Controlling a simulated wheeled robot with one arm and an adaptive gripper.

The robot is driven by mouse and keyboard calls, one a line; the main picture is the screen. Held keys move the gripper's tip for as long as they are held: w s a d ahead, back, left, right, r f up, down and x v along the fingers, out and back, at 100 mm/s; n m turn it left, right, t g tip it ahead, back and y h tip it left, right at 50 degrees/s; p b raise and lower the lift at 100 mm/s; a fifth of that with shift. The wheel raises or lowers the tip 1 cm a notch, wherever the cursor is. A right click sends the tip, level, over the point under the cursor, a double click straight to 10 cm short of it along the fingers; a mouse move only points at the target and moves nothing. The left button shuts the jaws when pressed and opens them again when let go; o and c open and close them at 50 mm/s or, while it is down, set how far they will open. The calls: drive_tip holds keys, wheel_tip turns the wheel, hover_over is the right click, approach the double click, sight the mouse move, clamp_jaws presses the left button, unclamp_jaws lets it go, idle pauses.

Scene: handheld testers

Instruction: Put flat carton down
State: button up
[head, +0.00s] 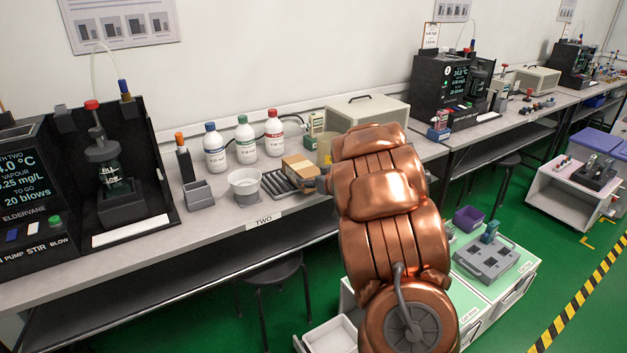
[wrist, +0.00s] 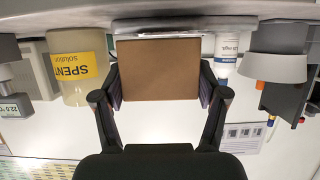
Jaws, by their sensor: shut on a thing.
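The flat carton (wrist: 158,68) is a plain brown face between my two fingertips in the wrist view, which sees the room upside down. My gripper (wrist: 160,92) is shut on it, one dark finger at each side. In the head view the brown carton (head: 299,168) shows at bench height, left of my copper arm and beside a dark ribbed rack (head: 277,185). My gripper is mostly hidden behind the arm there. I cannot tell whether the carton touches the bench or the rack.
The "SPENT solution" beaker (wrist: 78,66) stands close beside the carton. On the bench (head: 215,222) are a white bowl (head: 244,182), a grey box (head: 198,194), and blue-capped (head: 214,150), green-capped (head: 245,142) and red-capped (head: 274,135) bottles. Bare bench lies along the front edge.

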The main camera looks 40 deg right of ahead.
drive_tip(key=shift+f, duration=0.3)
drive_tip(key=o, duration=1.3)
drive_tip(key=shift+o, duration=0.2)
drive_tip(key=shift+r, duration=0.3)
drive_tip(key=shift+s+r, duration=0.2)
drive_tip(key=p+v, duration=0.1)
drive_tip(key=v, duration=1)
drive_tip(key=shift+s, duration=0.25)
drive_tip(key=shift+r, duration=0.1)
